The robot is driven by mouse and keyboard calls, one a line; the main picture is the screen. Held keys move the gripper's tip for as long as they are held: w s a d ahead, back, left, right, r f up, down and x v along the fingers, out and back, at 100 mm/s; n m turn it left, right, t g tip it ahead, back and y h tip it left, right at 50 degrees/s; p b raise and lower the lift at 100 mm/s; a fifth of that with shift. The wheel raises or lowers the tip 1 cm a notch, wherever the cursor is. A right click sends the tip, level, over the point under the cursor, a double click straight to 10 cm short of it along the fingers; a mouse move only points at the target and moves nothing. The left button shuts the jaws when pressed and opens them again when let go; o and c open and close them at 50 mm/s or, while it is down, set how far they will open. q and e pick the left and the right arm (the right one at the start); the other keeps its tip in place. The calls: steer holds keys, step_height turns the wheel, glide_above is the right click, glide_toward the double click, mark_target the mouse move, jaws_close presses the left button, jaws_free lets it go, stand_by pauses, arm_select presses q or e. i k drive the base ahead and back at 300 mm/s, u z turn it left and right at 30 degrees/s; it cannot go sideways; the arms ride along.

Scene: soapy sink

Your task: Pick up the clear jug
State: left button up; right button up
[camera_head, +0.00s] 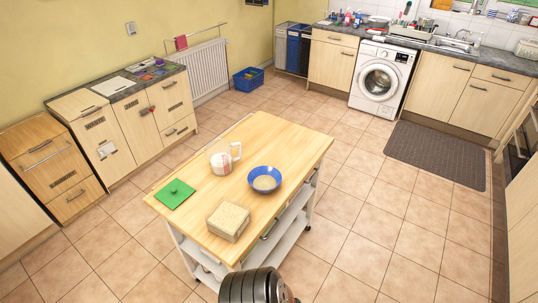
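The clear jug (218,162) stands upright on the wooden top of a kitchen trolley (268,142), left of its middle. It is see-through with reddish marks on its side, and its pale handle points to the right. Neither of my grippers shows in the head view, so I cannot tell whether they are open or shut.
Around the jug are a blue bowl (264,180) with pale contents, a green square with a knob (175,194), and a beige block-like box (228,221). A dark rounded part shows at the bottom edge. A blue crate (248,80) and grey mat (437,154) lie on the tiled floor.

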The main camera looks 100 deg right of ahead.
mark_target(226, 157)
steer(key=z, duration=1.8)
